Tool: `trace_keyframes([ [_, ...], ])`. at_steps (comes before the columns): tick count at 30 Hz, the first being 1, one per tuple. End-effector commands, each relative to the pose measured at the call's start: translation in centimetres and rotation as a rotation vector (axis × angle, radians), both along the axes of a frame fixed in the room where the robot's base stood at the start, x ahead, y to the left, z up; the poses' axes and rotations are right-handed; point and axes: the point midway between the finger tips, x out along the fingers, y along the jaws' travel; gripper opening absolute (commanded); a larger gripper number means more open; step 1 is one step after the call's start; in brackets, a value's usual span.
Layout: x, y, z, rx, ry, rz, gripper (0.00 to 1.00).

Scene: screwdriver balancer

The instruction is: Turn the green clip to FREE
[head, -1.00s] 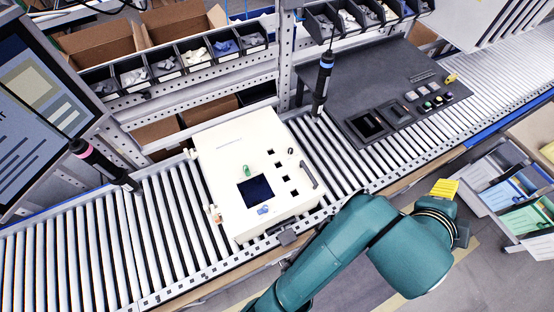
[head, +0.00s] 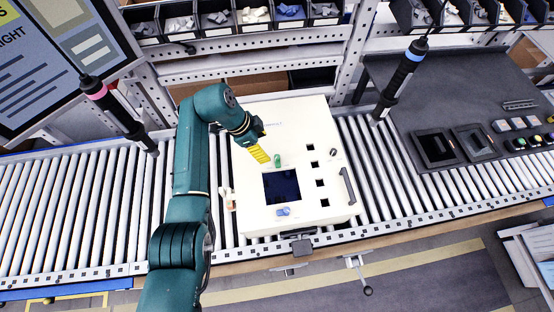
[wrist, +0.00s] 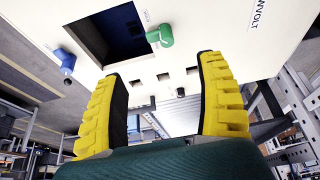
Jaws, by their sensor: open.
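In the wrist view the green clip (wrist: 160,36) is a rounded knob beside that opening, ahead of and between my fingers. My gripper (head: 262,157) has yellow ribbed fingers and is just left of the clip; in the wrist view the fingers (wrist: 160,80) are spread and empty, apart from the clip. A blue clip (head: 283,211) sits below the opening. The label by the green clip is too small to read fully.
The box stands on a roller conveyor (head: 90,210). Two screwdrivers hang nearby, one pink-banded (head: 115,110) on the left and one blue-banded (head: 402,78) on the right. A black handle (head: 347,186) is on the box's right side. A dark work mat (head: 450,90) lies right.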

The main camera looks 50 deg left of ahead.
Motion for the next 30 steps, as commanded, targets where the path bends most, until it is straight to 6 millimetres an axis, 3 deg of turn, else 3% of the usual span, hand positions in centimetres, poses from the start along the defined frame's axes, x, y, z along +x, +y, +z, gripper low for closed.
trace_keyframes([
  [9, 2.5, -1.8, -7.4, -0.001, 0.002, -0.002, 0.72],
  [15, 3.6, -2.5, -10.5, 0.0, 0.0, -0.003, 0.72],
  [26, 3.8, -2.7, -11.2, 0.001, -0.001, -0.001, 0.72],
  [30, 3.8, -2.7, -11.2, 0.001, -0.001, -0.001, 0.48],
])
